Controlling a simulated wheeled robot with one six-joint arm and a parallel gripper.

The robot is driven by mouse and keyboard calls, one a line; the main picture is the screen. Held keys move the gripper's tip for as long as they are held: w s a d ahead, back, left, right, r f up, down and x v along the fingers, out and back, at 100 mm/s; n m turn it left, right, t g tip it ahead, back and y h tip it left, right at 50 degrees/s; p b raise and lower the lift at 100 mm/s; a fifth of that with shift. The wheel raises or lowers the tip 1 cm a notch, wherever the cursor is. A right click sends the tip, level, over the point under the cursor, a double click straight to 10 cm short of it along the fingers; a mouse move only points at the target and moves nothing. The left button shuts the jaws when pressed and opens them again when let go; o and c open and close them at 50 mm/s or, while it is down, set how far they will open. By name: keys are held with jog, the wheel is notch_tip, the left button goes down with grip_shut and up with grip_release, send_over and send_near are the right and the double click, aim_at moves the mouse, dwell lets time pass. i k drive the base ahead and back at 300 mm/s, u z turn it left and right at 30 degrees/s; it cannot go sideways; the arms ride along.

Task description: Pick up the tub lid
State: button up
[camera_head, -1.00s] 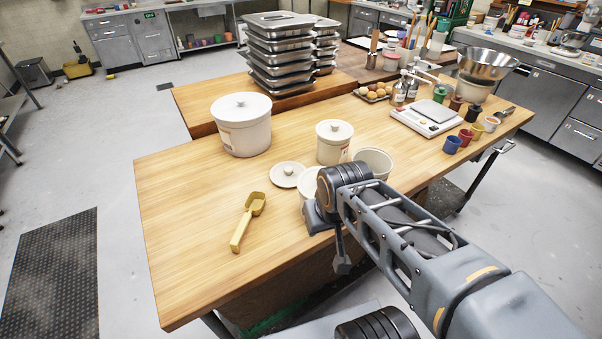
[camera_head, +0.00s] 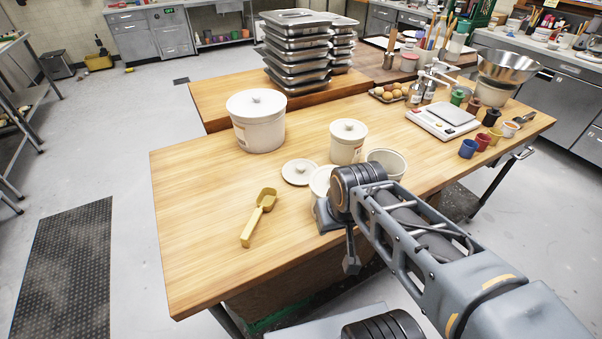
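A loose pale round lid with a small knob (camera_head: 299,172) lies flat on the wooden worktable. Behind it to the right stands a white tub with its own lid on (camera_head: 348,142). A larger lidded white tub (camera_head: 257,122) stands further left. An open white tub (camera_head: 388,160) stands right of the loose lid, and another pale tub (camera_head: 320,182) is partly hidden by my arm. My gripper (camera_head: 350,262) seems to be the dark part hanging at the table's front edge, apart from the loose lid. Its fingers are not clear and I see nothing held.
A yellow scoop (camera_head: 259,217) lies front left of the lid. Stacked metal trays (camera_head: 297,55) stand at the back. A scale (camera_head: 443,118), bottles and several small coloured cups (camera_head: 468,149) fill the right side. The table's left part (camera_head: 195,200) is clear.

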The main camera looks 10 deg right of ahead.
aim_at(298, 171)
jog(key=z, duration=0.8)
jog(key=k, duration=0.5)
jog(key=z, duration=1.45)
jog(key=i, duration=0.85)
jog(key=u, duration=2.8)
jog(key=i, duration=0.5)
jog(key=z, duration=0.05)
